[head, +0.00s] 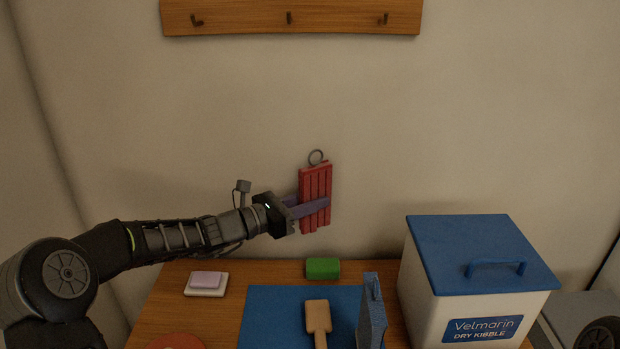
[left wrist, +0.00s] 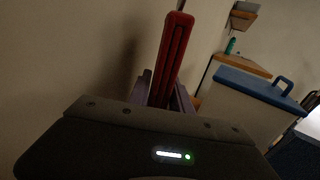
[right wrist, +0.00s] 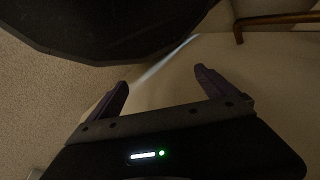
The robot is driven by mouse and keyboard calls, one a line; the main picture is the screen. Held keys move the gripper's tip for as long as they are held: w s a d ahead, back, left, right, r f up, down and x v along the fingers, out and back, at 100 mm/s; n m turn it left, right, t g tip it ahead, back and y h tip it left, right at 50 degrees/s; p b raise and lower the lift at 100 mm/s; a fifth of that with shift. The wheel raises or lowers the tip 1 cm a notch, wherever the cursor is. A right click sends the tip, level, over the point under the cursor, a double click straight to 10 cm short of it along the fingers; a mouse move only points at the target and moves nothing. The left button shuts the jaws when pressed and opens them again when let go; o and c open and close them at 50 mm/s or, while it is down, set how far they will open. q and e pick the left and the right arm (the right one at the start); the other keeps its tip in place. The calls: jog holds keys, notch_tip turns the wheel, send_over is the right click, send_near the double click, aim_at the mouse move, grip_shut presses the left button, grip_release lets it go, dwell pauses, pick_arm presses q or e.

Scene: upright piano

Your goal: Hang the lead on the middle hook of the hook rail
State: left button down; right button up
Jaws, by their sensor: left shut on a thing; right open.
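The lead (head: 315,182) is a red folded bundle with a grey ring (head: 316,157) at its top. My left gripper (head: 313,207) is shut on its lower part and holds it upright above the table, in front of the wall. The red bundle also shows between the fingers in the left wrist view (left wrist: 174,55). The wooden hook rail (head: 340,20) is on the wall above, with a left hook (head: 196,20), middle hook (head: 289,18) and right hook (head: 385,19). The ring is well below the middle hook and slightly right of it. My right gripper (right wrist: 163,88) is open and empty.
The table (head: 165,305) holds a blue mat (head: 265,310), a wooden brush-like item (head: 318,315), a green block (head: 323,268), a blue upright item (head: 371,315) and a soap-like block on a dish (head: 207,282). A white kibble bin (head: 430,305) with blue lid stands right. The wall between lead and rail is clear.

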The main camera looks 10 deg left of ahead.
pick_arm(q)
jog(key=shift+s+d+f+n+t+y, duration=0.1)
jog(key=shift+s+d+n+t+y, duration=0.2)
jog(key=shift+s+n+t+y, duration=0.25)
jog(key=s+a+f+n+t+y, duration=0.2)
jog(key=s+f+n+t+y, duration=0.15)
jog(key=s+f+y, duration=0.35)
notch_tip(320, 180, up, 36)
jog(key=s+a+m+g+h+p, duration=0.1)
jog(key=m+g+h+p, duration=0.4)
jog(key=p, duration=1.2)
jog(key=h, duration=0.3)
jog(key=shift+s+f+p, duration=0.2)
jog(key=shift+s+p, duration=0.2)
jog(key=shift+h, duration=0.25)
jog(key=shift+w+a, duration=0.1)
jog(key=shift+w, duration=0.05)
